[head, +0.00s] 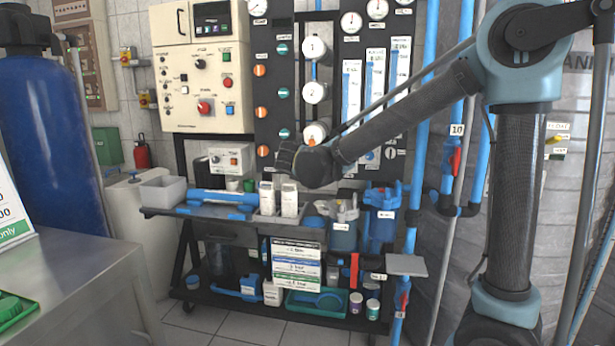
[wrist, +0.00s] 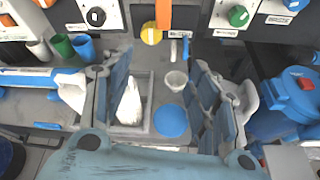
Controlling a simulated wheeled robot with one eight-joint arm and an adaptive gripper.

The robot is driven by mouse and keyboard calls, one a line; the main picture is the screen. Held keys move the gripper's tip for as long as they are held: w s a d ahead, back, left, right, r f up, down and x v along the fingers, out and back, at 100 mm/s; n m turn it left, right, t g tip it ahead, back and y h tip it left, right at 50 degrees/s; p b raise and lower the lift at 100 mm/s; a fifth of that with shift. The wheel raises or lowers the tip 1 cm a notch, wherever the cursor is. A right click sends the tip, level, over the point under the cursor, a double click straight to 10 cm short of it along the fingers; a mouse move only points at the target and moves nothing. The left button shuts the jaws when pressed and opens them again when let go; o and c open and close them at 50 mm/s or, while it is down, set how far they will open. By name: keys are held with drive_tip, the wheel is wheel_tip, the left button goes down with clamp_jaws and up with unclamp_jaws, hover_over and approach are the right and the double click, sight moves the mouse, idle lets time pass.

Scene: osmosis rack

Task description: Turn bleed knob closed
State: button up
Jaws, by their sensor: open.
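I cannot read which knob is the bleed knob. In the wrist view, a green knob (wrist: 238,16) sits on a white plate at the upper right. A yellow round part (wrist: 151,33) with an orange bar (wrist: 164,14) is at the top centre. A black knob (wrist: 96,16) is on a white box at the upper left. My gripper (wrist: 160,75) is open, with nothing between its fingers. In the head view my gripper (head: 286,157) is in front of the lower part of the black panel (head: 273,90) and hides part of it.
Below my gripper is a shelf (head: 160,212) with white cartons (head: 289,200), a white bin (head: 163,190) and blue filter housings (head: 382,215). Blue pipes (head: 421,90) rise on the right. A metal counter (head: 70,275) and a blue tank (head: 45,130) stand on the left.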

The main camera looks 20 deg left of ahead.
drive_tip(key=a+x, duration=0.2)
drive_tip(key=x, duration=1.5)
drive_tip(key=shift+r+y, duration=0.15)
drive_tip(key=shift+y, duration=0.15)
drive_tip(key=c, duration=1.1)
